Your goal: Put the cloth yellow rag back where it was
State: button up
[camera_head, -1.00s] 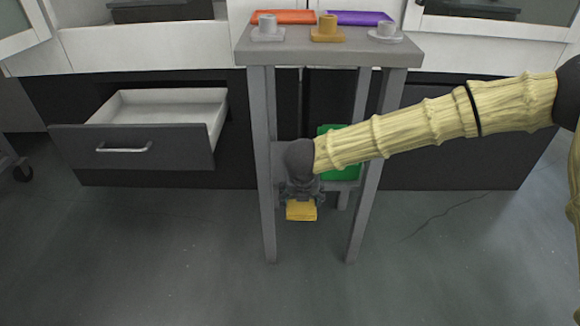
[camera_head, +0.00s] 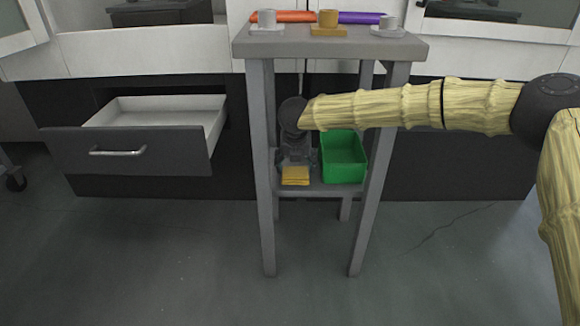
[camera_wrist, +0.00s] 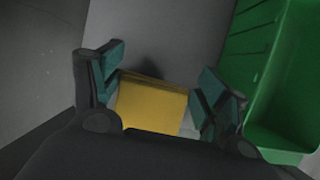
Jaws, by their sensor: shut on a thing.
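The yellow rag (camera_head: 295,176) is a small folded yellow block at the lower shelf of the grey stand, left of the green bin. My gripper (camera_head: 296,160) points down over it. In the wrist view the rag (camera_wrist: 152,104) lies between the two teal fingers of my gripper (camera_wrist: 160,98), which is shut on it. I cannot tell whether the rag touches the shelf (camera_head: 325,189) or hangs just above it.
A green bin (camera_head: 343,168) stands on the shelf close to the right of my gripper; its wall also shows in the wrist view (camera_wrist: 292,85). The stand's legs (camera_head: 262,200) flank the shelf. The stand's top (camera_head: 330,47) holds several small items. An open drawer (camera_head: 130,150) is at the left.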

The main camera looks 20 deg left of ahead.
aim_at(289, 167)
jog(key=shift+w+a+f+b, duration=0.15)
jog(key=shift+w+a+b, duration=0.15)
jog(key=shift+a, duration=0.3)
jog(key=shift+w+a+f+b, duration=0.1)
jog(key=shift+w+a+b, duration=0.2)
jog(key=shift+a, duration=0.25)
jog(key=shift+f+b, duration=0.5)
jog(key=shift+b, duration=0.1)
jog(key=o, duration=1.3)
jog(key=shift+f, duration=0.1)
jog(key=shift+c, duration=0.2)
jog(key=shift+p+v, duration=0.5)
jog(key=shift+v, duration=0.3)
jog(key=shift+p+v, duration=1.7)
jog(key=shift+v, duration=1.4)
jog(key=shift+w, duration=0.1)
